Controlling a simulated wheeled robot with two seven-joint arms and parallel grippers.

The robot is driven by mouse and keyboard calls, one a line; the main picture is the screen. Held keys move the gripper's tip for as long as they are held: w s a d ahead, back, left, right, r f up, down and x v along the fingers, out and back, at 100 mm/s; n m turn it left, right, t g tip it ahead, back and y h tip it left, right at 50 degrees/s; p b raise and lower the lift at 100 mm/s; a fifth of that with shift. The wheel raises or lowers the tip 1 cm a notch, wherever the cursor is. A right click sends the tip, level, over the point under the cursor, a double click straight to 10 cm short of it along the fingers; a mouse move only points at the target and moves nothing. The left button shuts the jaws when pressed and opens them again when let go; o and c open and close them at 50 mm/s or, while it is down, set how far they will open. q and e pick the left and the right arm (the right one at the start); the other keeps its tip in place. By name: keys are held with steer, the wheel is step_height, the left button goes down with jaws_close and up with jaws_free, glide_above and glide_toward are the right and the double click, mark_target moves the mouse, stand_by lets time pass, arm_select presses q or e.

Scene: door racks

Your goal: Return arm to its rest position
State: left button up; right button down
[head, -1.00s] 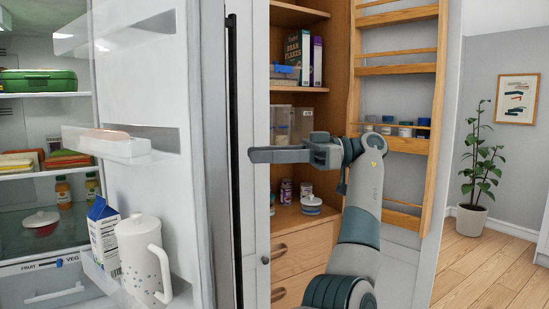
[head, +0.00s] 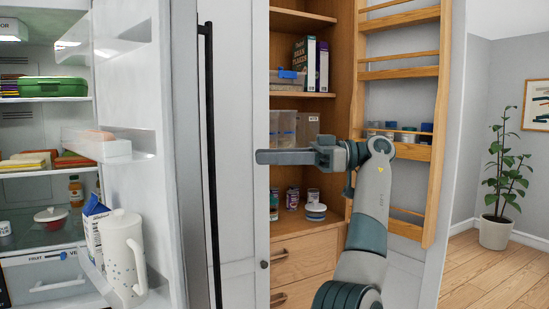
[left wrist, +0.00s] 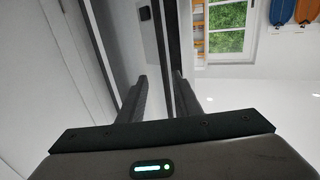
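My left arm (head: 366,215) rises from the bottom of the head view in front of the open pantry. Its gripper (head: 262,157) points left, level, at the pantry's left edge. The left wrist view shows its two dark fingers (left wrist: 160,85) apart, with a gap and nothing held between them. In the head view the fingers overlap each other, and I cannot tell there whether they touch the pantry edge behind. My right gripper is in neither view.
An open fridge with a door (head: 128,40) is at left; a white pitcher (head: 122,255) and a carton (head: 93,225) stand in the door shelf. The pantry door rack (head: 400,70) is right of my arm. Floor (head: 480,280) is clear at right, near a potted plant (head: 495,232).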

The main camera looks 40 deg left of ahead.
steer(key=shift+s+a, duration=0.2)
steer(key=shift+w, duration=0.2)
